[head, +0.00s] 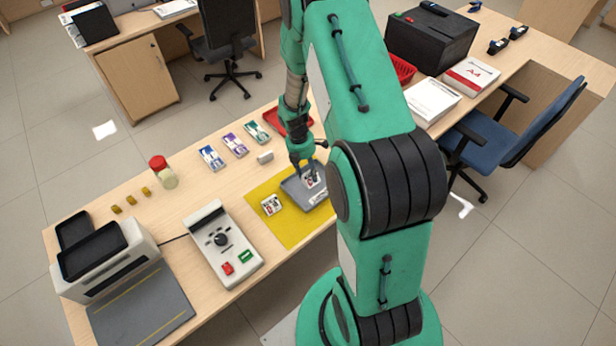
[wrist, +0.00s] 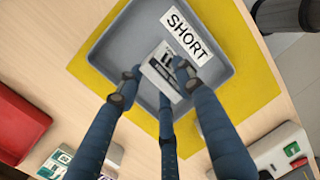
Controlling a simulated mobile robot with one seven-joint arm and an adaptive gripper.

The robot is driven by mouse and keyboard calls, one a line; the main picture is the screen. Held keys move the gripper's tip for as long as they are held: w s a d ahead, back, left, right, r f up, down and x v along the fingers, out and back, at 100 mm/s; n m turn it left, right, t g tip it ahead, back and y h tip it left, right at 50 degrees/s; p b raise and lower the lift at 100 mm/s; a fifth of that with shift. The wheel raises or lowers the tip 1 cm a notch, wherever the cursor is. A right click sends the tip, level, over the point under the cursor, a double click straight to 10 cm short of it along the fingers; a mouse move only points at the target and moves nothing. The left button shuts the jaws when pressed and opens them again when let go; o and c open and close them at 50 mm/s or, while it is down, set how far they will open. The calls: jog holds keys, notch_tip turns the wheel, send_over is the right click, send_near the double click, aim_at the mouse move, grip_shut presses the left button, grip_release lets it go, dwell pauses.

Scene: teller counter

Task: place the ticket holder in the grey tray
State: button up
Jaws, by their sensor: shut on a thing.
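The ticket holder, a small white block with black print, is between my fingertips in the wrist view (wrist: 154,64); in the head view it shows as a white patch (head: 310,179) below my gripper (head: 305,166). My gripper (wrist: 163,82) is shut on it, with three dark blue fingers around it. The grey tray (wrist: 118,48) lies under it, with a white "SHORT" label on its floor. In the head view the tray (head: 291,188) is partly hidden by my arm. The holder is over the tray's inside; I cannot tell whether it touches the floor.
The tray lies on a yellow mat (head: 262,228). A similar white printed piece (head: 271,205) lies on the mat to its left. A keypad device (head: 223,243), banknote bundles (head: 235,145), a red-lidded jar (head: 163,172) and a red tray (head: 276,123) stand around.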

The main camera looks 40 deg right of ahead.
aim_at(308, 177)
jog(key=shift+w+d+f+b, duration=0.1)
jog(key=shift+f+b, duration=0.05)
jog(key=shift+f, duration=0.75)
jog(key=shift+w+f+b, duration=0.1)
jog(key=shift+f+b, duration=0.05)
jog(key=shift+f, duration=0.75)
jog(key=o, duration=1.1)
jog(key=shift+f, duration=0.1)
jog(key=shift+o, duration=0.2)
notch_tip(308, 177, up, 12)
jog(key=w+a+p, duration=0.1)
jog(key=shift+w+p, duration=0.3)
jog(key=shift+w, duration=0.1)
jog(key=shift+a, duration=0.1)
